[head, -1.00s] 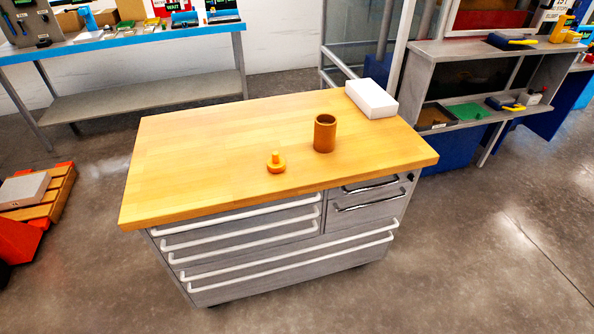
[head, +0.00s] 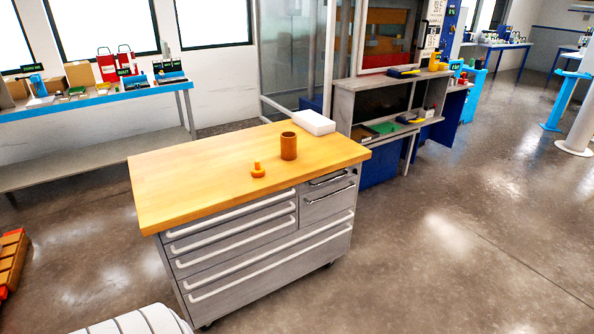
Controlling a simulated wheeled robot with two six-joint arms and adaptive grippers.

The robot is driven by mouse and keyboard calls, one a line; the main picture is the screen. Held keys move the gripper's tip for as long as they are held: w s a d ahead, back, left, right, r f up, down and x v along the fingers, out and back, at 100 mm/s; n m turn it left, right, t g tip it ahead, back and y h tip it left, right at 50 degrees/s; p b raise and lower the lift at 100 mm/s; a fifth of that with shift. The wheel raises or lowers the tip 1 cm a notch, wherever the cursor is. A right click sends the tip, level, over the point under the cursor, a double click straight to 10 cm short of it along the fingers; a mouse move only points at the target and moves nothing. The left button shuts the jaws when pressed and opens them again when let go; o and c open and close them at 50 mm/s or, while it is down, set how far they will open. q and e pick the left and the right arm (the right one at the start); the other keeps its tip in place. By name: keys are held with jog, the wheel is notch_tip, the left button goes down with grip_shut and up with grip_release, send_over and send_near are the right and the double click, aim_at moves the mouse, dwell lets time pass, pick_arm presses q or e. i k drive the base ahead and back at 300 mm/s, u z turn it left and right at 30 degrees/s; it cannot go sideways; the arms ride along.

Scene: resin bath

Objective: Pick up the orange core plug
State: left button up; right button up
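The orange core plug (head: 258,170) stands upright on the wooden top (head: 190,178) of a grey drawer cabinet, near its front edge. It has a wide round base and a narrower stem. A brown-orange hollow cylinder (head: 289,147) stands just behind it to the right, apart from it. Neither of my grippers shows in the head view.
A white block (head: 312,122) lies at the back right of the wooden top. The left part of the top is bare. A blue-edged bench (head: 90,103) stands behind at left, and a grey shelf unit (head: 378,88) behind at right. Open floor (head: 450,230) lies to the right.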

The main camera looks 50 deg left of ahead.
aim_at(257, 171)
jog(key=u, duration=0.05)
jog(key=i, duration=2.65)
jog(key=u, duration=0.95)
jog(key=i, duration=0.9)
jog(key=u, duration=0.75)
